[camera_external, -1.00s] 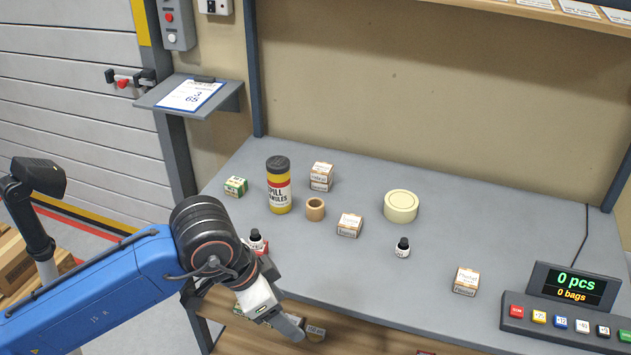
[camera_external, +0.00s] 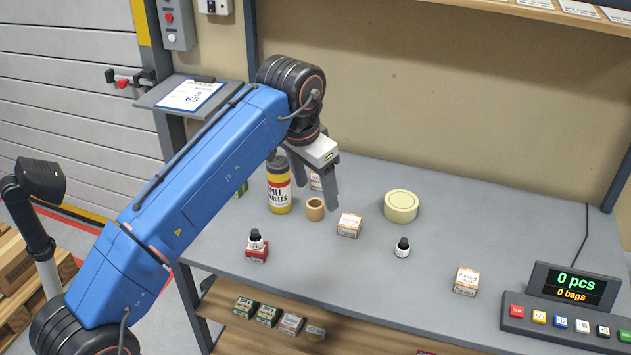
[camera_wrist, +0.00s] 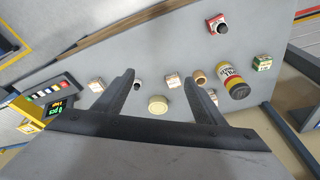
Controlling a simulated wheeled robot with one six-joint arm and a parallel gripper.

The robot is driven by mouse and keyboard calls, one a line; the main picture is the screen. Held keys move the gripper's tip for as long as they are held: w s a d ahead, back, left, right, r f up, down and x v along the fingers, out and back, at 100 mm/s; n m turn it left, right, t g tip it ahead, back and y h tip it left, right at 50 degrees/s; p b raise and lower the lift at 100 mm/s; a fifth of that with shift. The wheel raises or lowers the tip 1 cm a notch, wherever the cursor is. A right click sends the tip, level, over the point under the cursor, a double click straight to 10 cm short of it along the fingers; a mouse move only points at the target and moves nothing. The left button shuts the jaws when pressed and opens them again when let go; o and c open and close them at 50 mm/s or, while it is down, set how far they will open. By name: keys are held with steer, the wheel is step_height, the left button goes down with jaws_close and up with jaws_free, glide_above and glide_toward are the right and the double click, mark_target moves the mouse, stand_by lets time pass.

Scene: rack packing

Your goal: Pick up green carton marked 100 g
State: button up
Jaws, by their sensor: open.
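A small green and white carton (camera_wrist: 262,63) lies on the worktop at the upper right of the wrist view. In the external view, only a green edge of the carton (camera_external: 242,189) shows beside my blue arm, which hides the rest. Its weight marking is too small to read. My gripper (camera_external: 318,194) is raised over the back of the worktop, to the right of the carton and apart from it. Its two fingers are spread and empty. More green cartons (camera_external: 245,308) stand on the lower shelf.
A yellow spill granules bottle (camera_external: 279,190) stands between the carton and my gripper. Near it are a brown ring (camera_external: 315,209), a white box (camera_external: 349,225) and a cream round tub (camera_external: 401,206). A dark-capped bottle on a red box (camera_external: 257,247) stands near the front edge.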

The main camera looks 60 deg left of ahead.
steer(key=w+a+n+g, duration=0.1)
steer(key=w+a, duration=0.2)
steer(key=a, duration=0.9)
steer(key=s+a+f+n+g, duration=0.1)
steer(key=s+a+f, duration=0.15)
steer(key=a, duration=0.85)
steer(key=s+a+f+n+h, duration=0.15)
steer(key=s+a, duration=0.25)
steer(key=a, duration=0.7)
steer(key=s+a+f+n+g, duration=0.1)
steer(key=s+a+f, duration=0.2)
steer(key=a, duration=0.8)
step_height(320, 180, down, 22)
steer(key=shift+d+f, duration=0.15)
steer(key=c, duration=1.2)
